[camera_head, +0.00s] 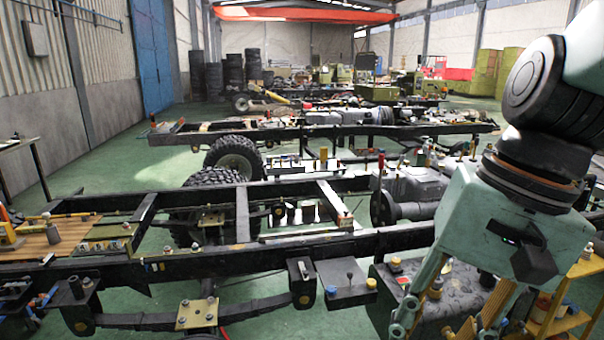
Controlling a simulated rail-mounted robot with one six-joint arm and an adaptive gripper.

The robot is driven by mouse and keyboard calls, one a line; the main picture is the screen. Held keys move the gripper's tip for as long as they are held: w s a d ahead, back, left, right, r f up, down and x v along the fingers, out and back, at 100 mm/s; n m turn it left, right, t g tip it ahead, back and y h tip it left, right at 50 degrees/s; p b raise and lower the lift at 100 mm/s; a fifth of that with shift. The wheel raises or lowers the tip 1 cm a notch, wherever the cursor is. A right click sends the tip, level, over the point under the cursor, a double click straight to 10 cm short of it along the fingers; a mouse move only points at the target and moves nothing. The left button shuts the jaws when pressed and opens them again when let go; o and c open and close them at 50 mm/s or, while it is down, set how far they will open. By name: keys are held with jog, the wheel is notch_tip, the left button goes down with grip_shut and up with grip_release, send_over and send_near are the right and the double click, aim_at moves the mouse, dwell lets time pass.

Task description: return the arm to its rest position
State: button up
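My arm comes in from the right edge of the head view, with a dark round joint and a pale teal wrist body. My gripper (446,318) points down at the lower right. Its two teal fingers are spread apart, and I see nothing held between them. The lower ends of the fingers are close to the bottom edge of the picture. Behind the gap lies a black box-like part (462,285) by the near chassis frame; I cannot tell how far it is from the fingers.
A black chassis frame (130,265) crosses the foreground, with a wheel (212,180) behind it. A second chassis (330,130) lies farther back. A yellow shelf (588,268) stands at the right, close to my gripper in the picture. Green floor (105,165) is clear at the left.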

jog(key=s+d+r+n+t+h, duration=0.2)
jog(key=s+d+r+n+t, duration=0.1)
jog(key=s+d+n, duration=0.1)
jog(key=shift+s+d+r+n+t+h, duration=0.3)
jog(key=shift+s, duration=0.4)
